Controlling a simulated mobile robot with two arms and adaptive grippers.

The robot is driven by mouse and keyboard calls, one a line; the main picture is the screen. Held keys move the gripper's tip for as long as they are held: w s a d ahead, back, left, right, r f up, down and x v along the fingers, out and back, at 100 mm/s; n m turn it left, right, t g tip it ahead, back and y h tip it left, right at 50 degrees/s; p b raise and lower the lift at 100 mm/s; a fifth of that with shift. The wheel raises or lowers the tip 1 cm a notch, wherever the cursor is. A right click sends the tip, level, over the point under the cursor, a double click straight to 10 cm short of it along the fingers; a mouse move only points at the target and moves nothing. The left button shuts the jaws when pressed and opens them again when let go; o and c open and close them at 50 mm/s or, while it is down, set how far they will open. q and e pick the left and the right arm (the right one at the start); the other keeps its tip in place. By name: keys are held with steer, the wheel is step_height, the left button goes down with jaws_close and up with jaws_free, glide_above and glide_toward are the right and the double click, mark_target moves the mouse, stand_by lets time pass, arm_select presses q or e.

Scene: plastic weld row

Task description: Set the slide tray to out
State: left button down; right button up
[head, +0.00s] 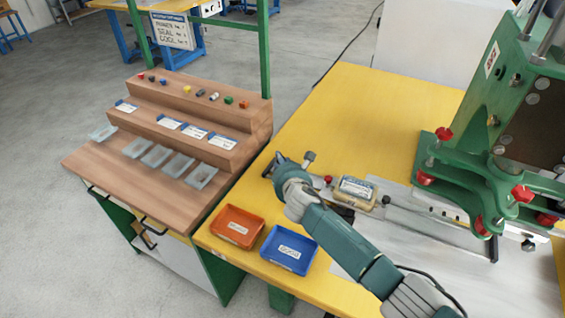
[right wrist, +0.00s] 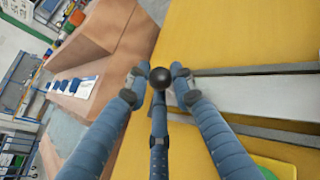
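The slide tray (head: 430,207) is a grey metal plate at the foot of the green machine on the yellow table. Its pale strip between dark rails (right wrist: 260,95) shows in the right wrist view. A black ball knob (right wrist: 160,77) is at the middle of that view, between the fingertips of my right gripper (right wrist: 160,85). The fingers stand apart around the knob; I cannot tell whether they touch it. In the head view my right gripper (head: 289,163) is over the yellow table, left of a yellowish labelled block (head: 357,189). My left gripper is not in view.
The green machine (head: 475,160) with red knobs stands at the right. An orange bin (head: 250,217) and a blue bin (head: 270,262) sit at the table's front left. A wooden stepped bench (head: 130,170) with several small parts and clear trays stands left. The table's back is clear.

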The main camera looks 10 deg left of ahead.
steer(key=o, duration=0.4)
steer(key=shift+w+a+r, duration=0.2)
steer(key=shift+a+r, duration=0.05)
steer(key=shift+r, duration=0.25)
steer(key=shift+o, duration=0.2)
steer(key=shift+f, duration=0.3)
steer(key=shift+s, duration=0.1)
steer(key=shift+s+d+r, duration=0.15)
steer(key=shift+s+d, duration=0.1)
steer(key=shift+s, duration=0.1)
steer(key=v, duration=1.1)
steer(key=shift+r, duration=0.1)
